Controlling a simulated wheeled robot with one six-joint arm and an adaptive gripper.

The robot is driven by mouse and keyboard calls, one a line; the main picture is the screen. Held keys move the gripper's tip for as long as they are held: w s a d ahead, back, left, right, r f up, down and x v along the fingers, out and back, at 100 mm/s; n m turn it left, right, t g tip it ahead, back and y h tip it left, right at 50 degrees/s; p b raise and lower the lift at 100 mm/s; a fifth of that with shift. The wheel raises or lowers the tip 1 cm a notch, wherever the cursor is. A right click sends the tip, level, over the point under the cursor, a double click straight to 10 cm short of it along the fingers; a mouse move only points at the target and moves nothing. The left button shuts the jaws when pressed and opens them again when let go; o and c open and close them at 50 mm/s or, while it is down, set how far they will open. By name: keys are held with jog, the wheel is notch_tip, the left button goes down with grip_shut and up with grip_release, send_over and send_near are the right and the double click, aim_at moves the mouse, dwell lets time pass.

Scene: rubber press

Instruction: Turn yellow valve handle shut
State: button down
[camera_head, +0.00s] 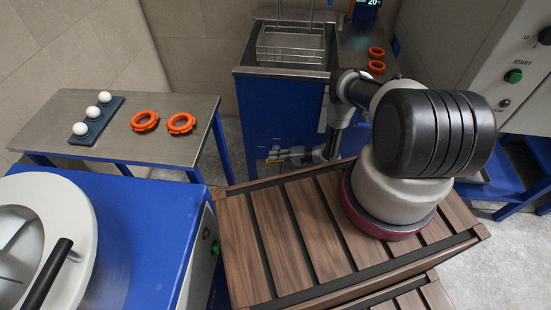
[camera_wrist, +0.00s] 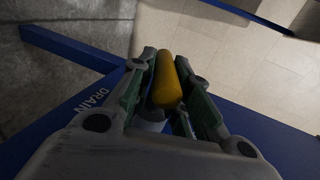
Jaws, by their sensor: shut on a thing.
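The yellow valve handle (camera_wrist: 167,82) shows in the wrist view as a rounded yellow bar. It lies lengthwise between the two finger pads of my gripper (camera_wrist: 166,66), which is shut on it. A grey stub (camera_wrist: 149,125) sits under the handle's near end, partly hidden by the fingers. In the head view my gripper (camera_head: 284,155) is small, low at the front of the blue tank cabinet (camera_head: 262,110). A trace of yellow shows there, but the handle's angle is hard to make out.
A "DRAIN" label (camera_wrist: 92,102) is on a blue surface beside my gripper. A wire basket (camera_head: 290,45) hangs over the tank. The steel side table (camera_head: 105,155) holds orange rings (camera_head: 144,121) and a tray with white balls (camera_head: 97,118). Grey floor is open below the gripper.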

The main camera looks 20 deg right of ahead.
dwell(0.5)
jog(key=c, duration=1.4)
grip_release()
jog(key=o, duration=1)
jog(key=r, duration=0.9)
jog(key=shift+w+d+r, duration=0.1)
jog(key=shift+w+r, duration=0.1)
jog(key=shift+r, duration=0.45)
